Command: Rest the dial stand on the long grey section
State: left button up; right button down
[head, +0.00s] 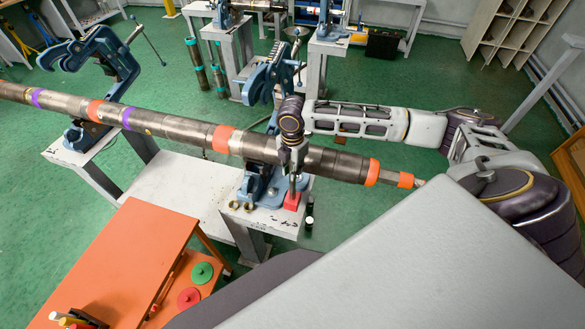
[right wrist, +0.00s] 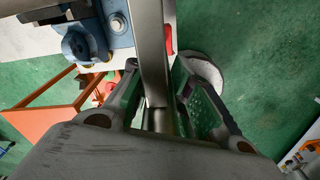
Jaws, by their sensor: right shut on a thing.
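The long grey section (head: 190,130) is a pipe with orange and purple bands, lying across the vises from the far left to an orange-banded end at right. My right gripper (head: 292,158) points down at the near side of this pipe, beside the right-hand vise. It is shut on a slim grey upright part, which I take for the dial stand (head: 292,184). The stand's post also shows between the fingers in the right wrist view (right wrist: 153,50). A red block (head: 291,201) shows below the post; whether it touches the bench is unclear. My left gripper is not in view.
A blue vise (head: 262,190) stands on a white bench under the pipe, with brass nuts (head: 241,206) and small dark cylinders (head: 309,210) nearby. Another open blue vise (head: 95,60) stands at left. An orange table (head: 130,255) is at lower left. Green floor lies around.

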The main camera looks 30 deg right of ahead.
jog(key=shift+f+b, duration=1.45)
jog(key=shift+f, duration=0.6)
jog(key=shift+w+f, duration=0.1)
jog(key=shift+p, duration=1.3)
dwell(1.6)
jog(key=shift+f, duration=0.35)
dwell(1.4)
jog(key=c, duration=1.3)
grip_release()
jog(key=shift+o, duration=0.2)
jog(key=shift+s+f, duration=0.1)
jog(key=shift+s, duration=0.1)
jog(key=shift+r, duration=0.25)
